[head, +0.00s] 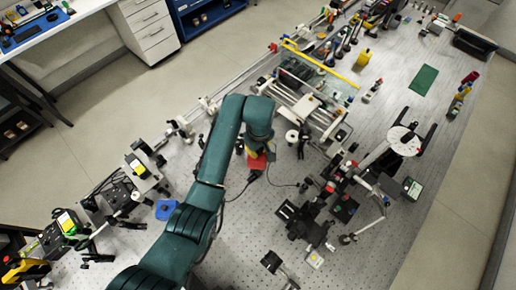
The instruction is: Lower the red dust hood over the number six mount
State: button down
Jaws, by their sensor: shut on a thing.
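My gripper (258,149) is over the middle of the perforated bench, at the end of my green arm. It is mostly hidden by the arm's last link, seen from above. It is shut on the red dust hood (256,163), which shows as a small red patch just below it. I cannot tell how high the hood is above the bench. No number is legible, so I cannot tell which mount is number six. Whatever is directly under the hood is hidden.
A railed frame with a yellow bar (320,64) stands behind the gripper. Dark optical mounts (305,222) and a white disc (404,141) stand to the right. A thin black cable lies near the hood. A blue block (166,209) is at left.

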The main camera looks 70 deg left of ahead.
jog(key=shift+f+b, duration=0.45)
jog(key=shift+f, duration=0.6)
dwell(0.9)
jog(key=shift+f+b, duration=0.7)
jog(key=shift+f, duration=1.25)
jog(key=shift+f, duration=0.25)
jog(key=c, duration=1.1)
grip_release()
jog(key=r, duration=1.2)
jog(key=shift+d, duration=0.2)
